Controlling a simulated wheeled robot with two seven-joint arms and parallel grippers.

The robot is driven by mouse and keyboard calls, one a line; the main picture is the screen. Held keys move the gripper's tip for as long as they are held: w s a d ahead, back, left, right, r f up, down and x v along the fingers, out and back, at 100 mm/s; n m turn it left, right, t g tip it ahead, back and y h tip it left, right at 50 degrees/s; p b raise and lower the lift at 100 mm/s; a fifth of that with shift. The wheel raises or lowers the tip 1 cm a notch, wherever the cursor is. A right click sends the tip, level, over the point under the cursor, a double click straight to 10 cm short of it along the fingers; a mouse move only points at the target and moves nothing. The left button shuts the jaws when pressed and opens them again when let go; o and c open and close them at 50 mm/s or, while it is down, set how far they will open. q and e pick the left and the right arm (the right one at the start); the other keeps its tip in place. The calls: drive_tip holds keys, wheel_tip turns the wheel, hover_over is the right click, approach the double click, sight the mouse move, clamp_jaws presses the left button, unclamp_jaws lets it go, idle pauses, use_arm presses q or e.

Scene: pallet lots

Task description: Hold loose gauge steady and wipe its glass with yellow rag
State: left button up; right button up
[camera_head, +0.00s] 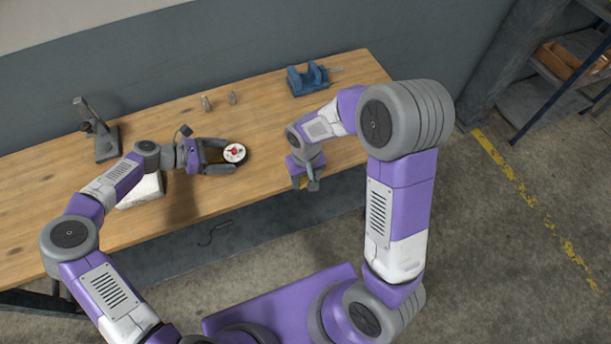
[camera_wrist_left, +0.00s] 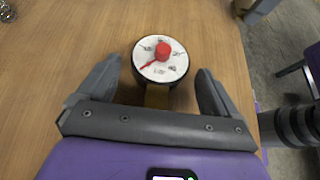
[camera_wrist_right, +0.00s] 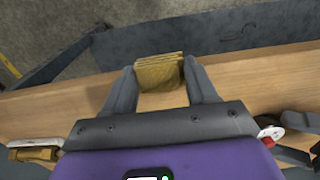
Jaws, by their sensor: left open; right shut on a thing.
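The round gauge (camera_head: 234,153) has a white face with a red pointer and hub and a dark rim. It lies on the bench near the front edge. My left gripper (camera_head: 232,157) is open with its fingers on either side of it. In the left wrist view the gauge (camera_wrist_left: 150,72) shows toward the fingertips with a gap on both sides, its brass stem (camera_wrist_left: 157,96) pointing back toward the palm. My right gripper (camera_head: 308,186) is shut on the folded yellow rag (camera_wrist_right: 159,73), held near the bench's front edge, apart from the gauge. The rag is hard to see in the head view.
A blue vise (camera_head: 308,79) stands at the back right of the wooden bench (camera_head: 262,115). A dark grey stand (camera_head: 105,140) is at the left. Two small metal pieces (camera_head: 207,103) stand at the back. A white object (camera_head: 140,192) lies partly under my left arm.

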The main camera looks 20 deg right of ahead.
use_arm(q)
drive_tip(key=shift+d+f, duration=0.2)
drive_tip(key=shift+d, duration=0.1)
drive_tip(key=shift+c, duration=0.2)
drive_tip(key=shift+o, duration=0.5)
drive_tip(key=c, duration=1.2)
drive_tip(key=shift+c, duration=0.2)
